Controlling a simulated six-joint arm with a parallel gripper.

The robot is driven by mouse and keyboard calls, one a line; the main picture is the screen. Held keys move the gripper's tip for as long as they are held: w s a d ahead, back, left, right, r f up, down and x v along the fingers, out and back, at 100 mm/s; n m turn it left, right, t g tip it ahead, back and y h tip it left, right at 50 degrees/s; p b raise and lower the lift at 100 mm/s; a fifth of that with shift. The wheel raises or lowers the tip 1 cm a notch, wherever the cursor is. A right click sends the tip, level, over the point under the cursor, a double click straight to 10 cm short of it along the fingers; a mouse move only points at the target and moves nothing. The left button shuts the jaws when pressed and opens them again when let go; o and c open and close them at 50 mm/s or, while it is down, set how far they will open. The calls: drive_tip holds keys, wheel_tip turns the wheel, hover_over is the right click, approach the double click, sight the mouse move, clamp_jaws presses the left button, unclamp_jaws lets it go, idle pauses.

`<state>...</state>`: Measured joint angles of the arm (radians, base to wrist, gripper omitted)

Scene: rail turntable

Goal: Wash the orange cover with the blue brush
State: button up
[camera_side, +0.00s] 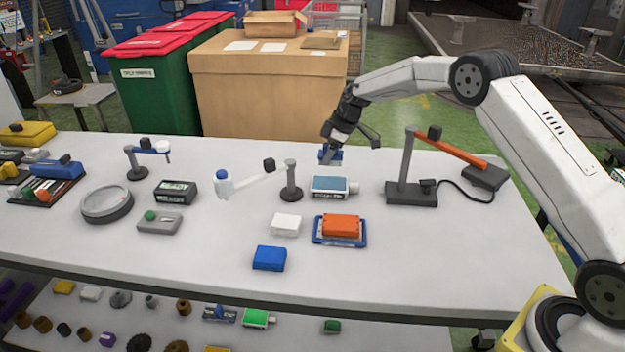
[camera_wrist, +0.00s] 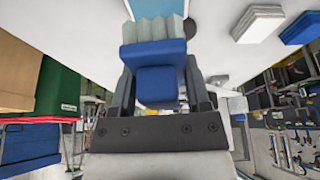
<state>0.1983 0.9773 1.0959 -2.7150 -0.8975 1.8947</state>
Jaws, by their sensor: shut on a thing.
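The orange cover (camera_side: 341,224) lies flat in a shallow blue tray (camera_side: 317,240) near the front middle of the table. My gripper (camera_side: 331,150) is shut on the blue brush (camera_side: 329,157), behind and left of the cover and well apart from it. In the wrist view the blue brush (camera_wrist: 158,82) sits between the fingers of my gripper (camera_wrist: 160,90), with its pale bristles (camera_wrist: 152,30) pointing away from the palm. Whether the bristles touch anything is unclear. The orange cover does not show in the wrist view.
A white block (camera_side: 286,224) and a blue block (camera_side: 269,258) lie nearby. A jointed stand (camera_side: 291,182) and an orange-armed stand (camera_side: 411,190) flank the tub. The front right table is clear.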

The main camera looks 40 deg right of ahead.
idle(0.6)
drive_tip(key=shift+s+a+r, duration=0.15)
drive_tip(key=shift+s+a, duration=0.05)
drive_tip(key=shift+a, duration=0.25)
drive_tip(key=s+a+r, duration=0.1)
drive_tip(key=s+a, duration=0.9)
drive_tip(key=shift+s+a, duration=0.2)
drive_tip(key=shift+s, duration=0.1)
